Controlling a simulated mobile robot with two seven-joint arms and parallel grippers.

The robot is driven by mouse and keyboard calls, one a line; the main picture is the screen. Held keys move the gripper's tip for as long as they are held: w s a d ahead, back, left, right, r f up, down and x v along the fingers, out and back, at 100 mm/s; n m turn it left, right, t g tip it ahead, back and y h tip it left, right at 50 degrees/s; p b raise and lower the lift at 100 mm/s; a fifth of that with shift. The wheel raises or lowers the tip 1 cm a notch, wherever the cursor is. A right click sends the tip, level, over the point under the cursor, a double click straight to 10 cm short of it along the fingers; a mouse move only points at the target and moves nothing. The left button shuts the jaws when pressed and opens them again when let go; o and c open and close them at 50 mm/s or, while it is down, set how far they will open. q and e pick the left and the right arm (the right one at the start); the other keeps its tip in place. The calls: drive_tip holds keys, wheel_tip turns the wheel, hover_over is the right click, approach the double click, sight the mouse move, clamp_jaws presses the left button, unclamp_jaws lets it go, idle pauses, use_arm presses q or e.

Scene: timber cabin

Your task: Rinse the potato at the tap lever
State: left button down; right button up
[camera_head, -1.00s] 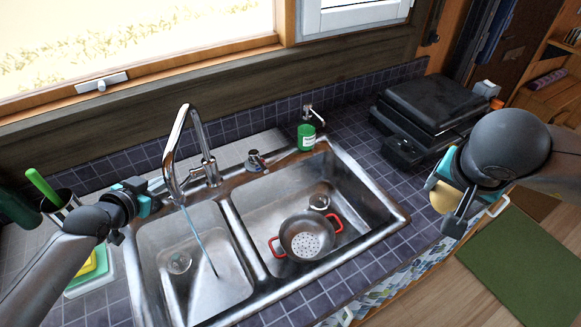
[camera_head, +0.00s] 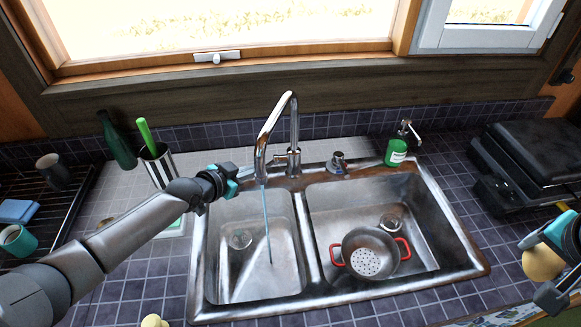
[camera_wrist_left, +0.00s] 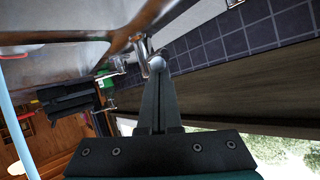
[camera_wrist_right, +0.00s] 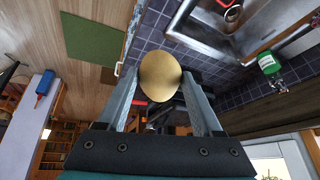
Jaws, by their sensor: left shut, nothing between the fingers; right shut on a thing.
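The tan potato (camera_head: 541,262) is at the right edge of the head view, in front of the counter. My right gripper (camera_head: 538,272) is shut on it; in the right wrist view the potato (camera_wrist_right: 160,76) sits between both fingers. The chrome tap (camera_head: 264,140) stands behind the double sink, with its lever (camera_head: 293,158) at the base. A thin water stream (camera_head: 267,225) runs into the left basin (camera_head: 225,275). My left gripper (camera_head: 230,180) is shut and empty, left of the tap. In the left wrist view its closed fingers (camera_wrist_left: 158,85) point toward chrome tap parts; contact cannot be told.
A colander with red handles (camera_head: 370,252) sits in the right basin. A green soap bottle (camera_head: 397,148) stands behind it. A striped cup (camera_head: 160,165), a green bottle (camera_head: 117,140) and a dish rack (camera_head: 60,215) are left. A black appliance (camera_head: 530,155) is right.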

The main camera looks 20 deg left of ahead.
use_arm(q)
drive_tip(key=shift+s+a+f+b, duration=0.1)
drive_tip(key=shift+s+f+b, duration=0.1)
drive_tip(key=shift+f, duration=0.2)
drive_tip(key=shift+s+f+b, duration=0.1)
drive_tip(key=shift+f+b, duration=0.1)
drive_tip(key=shift+f, duration=0.2)
use_arm(e)
drive_tip(key=shift+f, duration=0.65)
drive_tip(key=shift+r, duration=0.1)
use_arm(q)
drive_tip(key=shift+r, duration=0.1)
use_arm(e)
drive_tip(key=shift+r, duration=0.1)
